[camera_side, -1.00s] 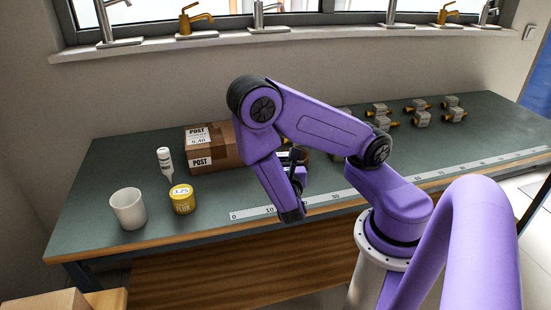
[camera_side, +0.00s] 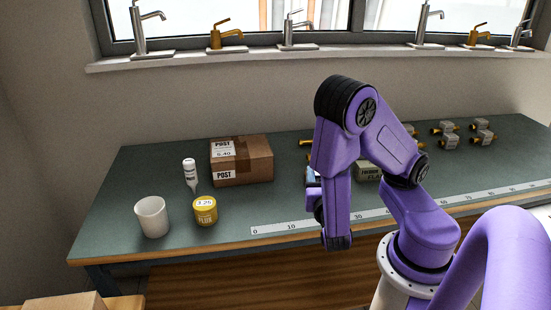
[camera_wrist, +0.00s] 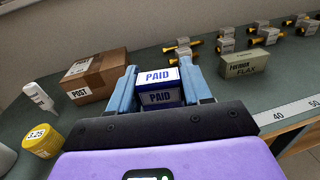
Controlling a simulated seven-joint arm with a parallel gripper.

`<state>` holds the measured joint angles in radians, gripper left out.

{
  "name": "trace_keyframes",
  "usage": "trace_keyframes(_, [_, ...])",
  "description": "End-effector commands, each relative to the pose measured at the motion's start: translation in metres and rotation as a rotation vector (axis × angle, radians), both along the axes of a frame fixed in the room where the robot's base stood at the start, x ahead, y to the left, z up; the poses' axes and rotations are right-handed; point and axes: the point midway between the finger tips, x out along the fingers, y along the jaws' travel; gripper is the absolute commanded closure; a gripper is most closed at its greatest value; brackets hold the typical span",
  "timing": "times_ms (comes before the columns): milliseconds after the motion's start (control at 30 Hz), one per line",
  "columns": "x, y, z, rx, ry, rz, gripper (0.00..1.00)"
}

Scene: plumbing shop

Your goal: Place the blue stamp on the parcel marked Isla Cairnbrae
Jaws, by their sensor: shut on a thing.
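My gripper (camera_wrist: 159,82) is shut on a blue block with white "PAID" labels, the blue stamp (camera_wrist: 160,98), seen between the fingers in the wrist view. In the side view my arm mostly hides the gripper and stamp. A brown parcel (camera_side: 247,165) with white "POST" labels sits on the bench, left of my gripper and apart from it. The parcel also shows in the wrist view (camera_wrist: 104,78), left of and beyond the fingers. The name on its label is too small to read.
A white bottle (camera_side: 190,173), a yellow flux tin (camera_side: 205,211) and a white cup (camera_side: 152,217) stand left. A flax box (camera_wrist: 250,65) and several brass valves (camera_wrist: 262,36) lie right. A ruler strip (camera_side: 290,226) runs along the front edge. Bench around the parcel's front is clear.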

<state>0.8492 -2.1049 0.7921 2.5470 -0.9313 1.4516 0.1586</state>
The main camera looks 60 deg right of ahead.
Motion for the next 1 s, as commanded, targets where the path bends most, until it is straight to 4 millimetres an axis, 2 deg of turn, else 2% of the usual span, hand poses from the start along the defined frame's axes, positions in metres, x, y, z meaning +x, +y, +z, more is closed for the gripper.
trace_keyframes(233, [0.048,0.004,0.001,0.001,-0.002,0.026,0.81])
trace_keyframes(467, [0.097,0.001,0.013,0.001,-0.004,0.066,0.81])
trace_keyframes(767, [0.154,-0.016,0.04,0.002,-0.006,0.119,0.81])
trace_keyframes(1000, [0.19,-0.038,0.072,0.001,-0.007,0.154,0.81])
